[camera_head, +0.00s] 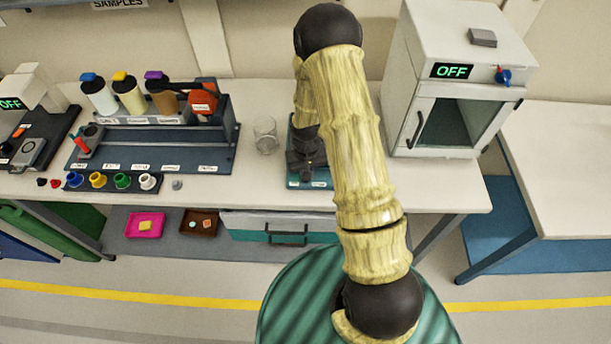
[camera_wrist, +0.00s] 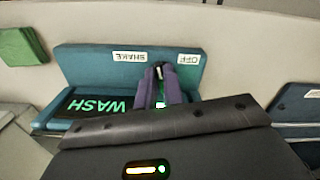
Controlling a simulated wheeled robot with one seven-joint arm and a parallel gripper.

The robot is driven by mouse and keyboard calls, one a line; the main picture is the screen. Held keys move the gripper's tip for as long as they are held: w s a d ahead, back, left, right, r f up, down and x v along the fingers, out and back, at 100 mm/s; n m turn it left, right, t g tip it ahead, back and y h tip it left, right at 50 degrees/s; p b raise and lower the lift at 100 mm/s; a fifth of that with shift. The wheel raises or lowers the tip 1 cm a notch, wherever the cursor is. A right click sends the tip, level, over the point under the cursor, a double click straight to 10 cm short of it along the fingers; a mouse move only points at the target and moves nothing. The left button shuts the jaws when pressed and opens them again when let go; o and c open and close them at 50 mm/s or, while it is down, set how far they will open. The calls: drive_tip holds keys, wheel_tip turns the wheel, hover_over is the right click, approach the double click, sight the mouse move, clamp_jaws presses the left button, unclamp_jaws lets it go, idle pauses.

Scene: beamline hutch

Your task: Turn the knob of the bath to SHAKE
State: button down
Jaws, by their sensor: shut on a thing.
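The bath is a teal box in the wrist view (camera_wrist: 85,62), seen upside down, with a lit green WASH display (camera_wrist: 97,104). Its labels SHAKE (camera_wrist: 130,57) and OFF (camera_wrist: 188,59) lie on its top strip. The small dark knob (camera_wrist: 158,70) with a pale mark sits between the two labels. My gripper (camera_wrist: 159,88) has purple fingers closed around the knob. The lower part of the bath is hidden by my dark wrist.
A clear glass beaker (camera_head: 265,135) stands left of the bath. A rack (camera_head: 140,150) with several bottles is further left, with coloured caps in front. A white oven (camera_head: 450,80) reading OFF, with a blue-and-red knob, stands right. The bench (camera_head: 440,190) in front of it is clear.

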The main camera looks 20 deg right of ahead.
drive_tip(key=n, duration=0.2)
drive_tip(key=n+b, duration=0.1)
drive_tip(key=n, duration=0.1)
drive_tip(key=shift+w+d+n, duration=0.1)
drive_tip(key=shift+w+n, duration=0.1)
drive_tip(key=shift+n, duration=0.2)
drive_tip(key=shift+r, duration=0.1)
drive_tip(key=c, duration=1.5)
unclamp_jaws()
wheel_tip(320, 180, up, 17)
drive_tip(key=b, duration=0.3)
drive_tip(key=shift+r, duration=0.15)
drive_tip(key=shift+s, duration=0.1)
drive_tip(key=s+r+m+t, duration=0.1)
drive_tip(key=s, duration=0.3)
drive_tip(key=s+a+r+m, duration=0.1)
drive_tip(key=s+m, duration=0.1)
drive_tip(key=s, duration=0.3)
drive_tip(key=s+m+t, duration=0.1)
drive_tip(key=s, duration=0.4)
drive_tip(key=shift+s+a+r+t, duration=0.2)
drive_tip(key=shift+r+t, duration=0.1)
drive_tip(key=shift+r, duration=0.1)
